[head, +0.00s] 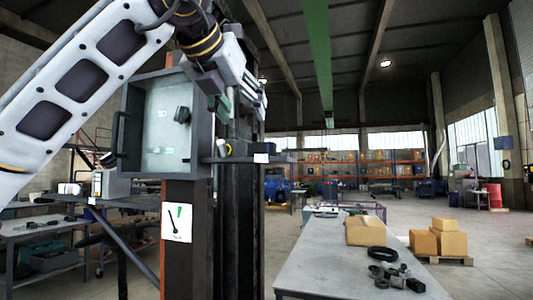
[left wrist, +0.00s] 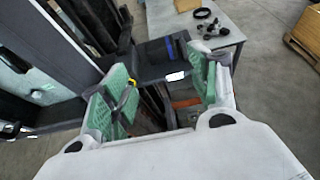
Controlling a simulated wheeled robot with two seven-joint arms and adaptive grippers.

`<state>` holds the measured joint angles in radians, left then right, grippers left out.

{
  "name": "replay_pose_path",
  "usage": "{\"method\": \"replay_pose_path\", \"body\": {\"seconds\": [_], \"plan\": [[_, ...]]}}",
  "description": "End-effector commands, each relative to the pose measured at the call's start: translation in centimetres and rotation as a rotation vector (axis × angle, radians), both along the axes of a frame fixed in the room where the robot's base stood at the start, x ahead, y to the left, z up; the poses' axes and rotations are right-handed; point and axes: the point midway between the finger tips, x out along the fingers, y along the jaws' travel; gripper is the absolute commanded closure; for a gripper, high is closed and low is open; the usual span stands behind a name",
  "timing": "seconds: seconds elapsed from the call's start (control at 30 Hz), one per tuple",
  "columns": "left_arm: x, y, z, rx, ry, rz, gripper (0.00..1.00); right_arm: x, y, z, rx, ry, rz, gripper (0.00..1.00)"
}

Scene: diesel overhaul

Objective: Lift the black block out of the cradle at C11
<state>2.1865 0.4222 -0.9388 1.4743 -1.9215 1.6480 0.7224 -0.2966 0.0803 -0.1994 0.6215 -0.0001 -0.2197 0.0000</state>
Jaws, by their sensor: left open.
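My left gripper (head: 238,104) is open above the dark shelf (head: 280,158) beside the open cabinet. In the left wrist view its green-padded fingers (left wrist: 160,84) stand wide apart, with nothing held between them. On the shelf's left end, below the gripper, is a small dark item with a yellow part (head: 228,149). In the left wrist view the left finger partly covers this yellow and dark item (left wrist: 131,84). I cannot tell whether it is the black block in its cradle. A white label (head: 261,158) on the shelf edge is too small to read. My right gripper is not in view.
The grey cabinet (head: 125,150) with its glass panel stands close left of the gripper. A dark post (head: 238,230) rises by the shelf. A grey table (head: 325,262) with a box and metal parts stands right. Floor farther right is fairly open, with boxes on a pallet.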

Motion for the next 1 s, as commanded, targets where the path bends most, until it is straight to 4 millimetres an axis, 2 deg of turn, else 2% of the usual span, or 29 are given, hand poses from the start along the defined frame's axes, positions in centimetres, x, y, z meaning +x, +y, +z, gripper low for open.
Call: {"method": "replay_pose_path", "body": {"seconds": [0.47,0.67,1.0], "plan": [[0.3,-0.1,-0.1,0.0,-0.001,0.002,0.39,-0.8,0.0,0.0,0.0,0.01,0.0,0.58],[1.9,-0.5,-0.7,0.001,0.001,0.003,0.39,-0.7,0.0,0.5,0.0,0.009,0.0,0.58],[5.8,-1.8,-2.4,0.001,0.001,0.002,0.39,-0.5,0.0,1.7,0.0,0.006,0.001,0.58]]}}
